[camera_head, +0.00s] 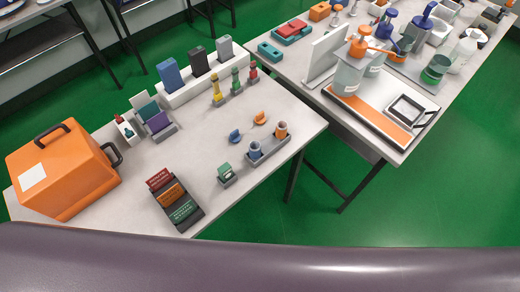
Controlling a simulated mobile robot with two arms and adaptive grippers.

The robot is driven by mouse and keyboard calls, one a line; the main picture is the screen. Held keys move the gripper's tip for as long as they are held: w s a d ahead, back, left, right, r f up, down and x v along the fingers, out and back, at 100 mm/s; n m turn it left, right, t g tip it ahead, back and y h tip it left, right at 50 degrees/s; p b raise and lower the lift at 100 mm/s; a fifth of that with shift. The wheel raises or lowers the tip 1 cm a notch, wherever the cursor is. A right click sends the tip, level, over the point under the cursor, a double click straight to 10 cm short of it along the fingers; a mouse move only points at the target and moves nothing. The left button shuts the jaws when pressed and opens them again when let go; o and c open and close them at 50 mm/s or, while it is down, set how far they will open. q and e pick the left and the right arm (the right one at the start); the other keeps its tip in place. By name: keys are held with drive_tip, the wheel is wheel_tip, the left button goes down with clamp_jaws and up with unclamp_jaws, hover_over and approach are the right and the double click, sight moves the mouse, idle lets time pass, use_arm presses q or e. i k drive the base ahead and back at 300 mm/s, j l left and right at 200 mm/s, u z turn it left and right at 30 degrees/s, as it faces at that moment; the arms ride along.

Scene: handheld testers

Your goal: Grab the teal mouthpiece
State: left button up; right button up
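A small teal-green piece (225,169) sits in a grey holder (228,182) near the front right of the left table. It is too small to tell for sure that it is the mouthpiece. A blue piece (234,136) and an orange piece (260,118) lie loose behind it, apart from each other. Neither of my grippers is in view.
A grey tray (270,151) with two cylindrical pieces stands right of the teal-green piece. A dark rack (181,216) of labelled blocks stands to its left, and an orange case (62,170) farther left. The right table (402,154) holds a scale and bottles. Bare tabletop surrounds the holder.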

sight(129, 134)
drive_tip(key=u, duration=1.3)
drive_tip(key=k+j, duration=0.1)
drive_tip(key=j, duration=0.2)
drive_tip(key=k+j+u, duration=0.1)
drive_tip(key=j, duration=0.15)
drive_tip(key=k+j, duration=0.1)
drive_tip(key=j, duration=0.2)
